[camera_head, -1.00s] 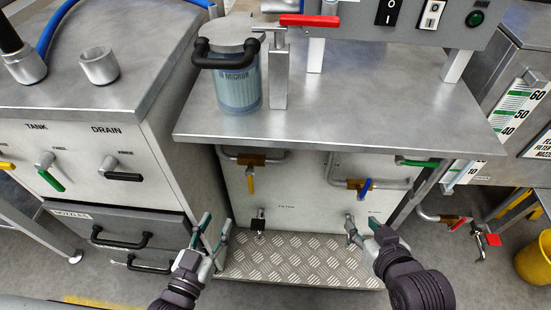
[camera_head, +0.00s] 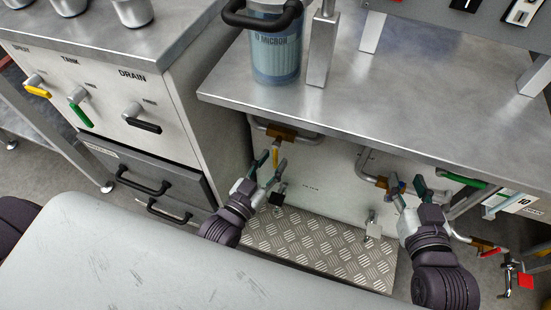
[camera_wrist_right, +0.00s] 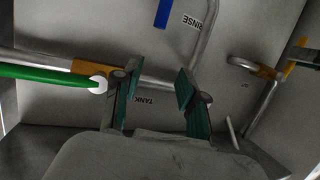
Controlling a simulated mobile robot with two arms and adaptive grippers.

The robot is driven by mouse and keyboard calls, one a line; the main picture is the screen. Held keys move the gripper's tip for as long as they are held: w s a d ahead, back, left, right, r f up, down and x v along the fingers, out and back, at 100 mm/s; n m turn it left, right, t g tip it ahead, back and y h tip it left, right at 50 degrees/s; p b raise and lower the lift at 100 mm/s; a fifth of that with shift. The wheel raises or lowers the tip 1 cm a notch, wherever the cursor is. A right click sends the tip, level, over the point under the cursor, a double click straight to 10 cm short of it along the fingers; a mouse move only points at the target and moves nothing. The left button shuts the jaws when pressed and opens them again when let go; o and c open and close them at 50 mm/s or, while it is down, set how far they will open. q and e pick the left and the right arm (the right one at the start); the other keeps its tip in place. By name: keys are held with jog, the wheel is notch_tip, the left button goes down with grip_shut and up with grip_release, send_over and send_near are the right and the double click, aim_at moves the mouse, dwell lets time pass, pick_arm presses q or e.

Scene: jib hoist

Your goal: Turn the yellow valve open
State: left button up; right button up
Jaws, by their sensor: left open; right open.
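A yellow valve handle (camera_head: 276,155) hangs down from a brass valve body (camera_head: 282,132) on a pipe under the steel bench. My left gripper (camera_head: 272,169) is open, with its fingertips around or just in front of the handle's lower end; I cannot tell whether they touch it. Another yellow handle (camera_head: 38,91) is on the left cabinet, away from both grippers. My right gripper (camera_head: 407,190) is open in front of the panel, near the blue-handled valve; in the right wrist view its fingers (camera_wrist_right: 153,98) are apart with nothing between them.
The bench edge (camera_head: 350,145) overhangs the valves. A green handle (camera_head: 462,179) is close to my right gripper; it also shows in the right wrist view (camera_wrist_right: 45,75). A treadplate step (camera_head: 310,245) lies below. Padlocks (camera_head: 277,197) hang on the panel.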

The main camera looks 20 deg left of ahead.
pick_arm(q)
jog(key=shift+x, duration=1)
pick_arm(e)
jog(key=shift+w+a+r+t+y, duration=0.1)
jog(key=shift+w+r+t+y, duration=0.15)
jog(key=shift+r, duration=0.2)
jog(key=shift+w+a+r+t+y, duration=0.1)
jog(key=shift+r+t, duration=0.25)
jog(key=shift+r, duration=0.1)
pick_arm(q)
grip_shut()
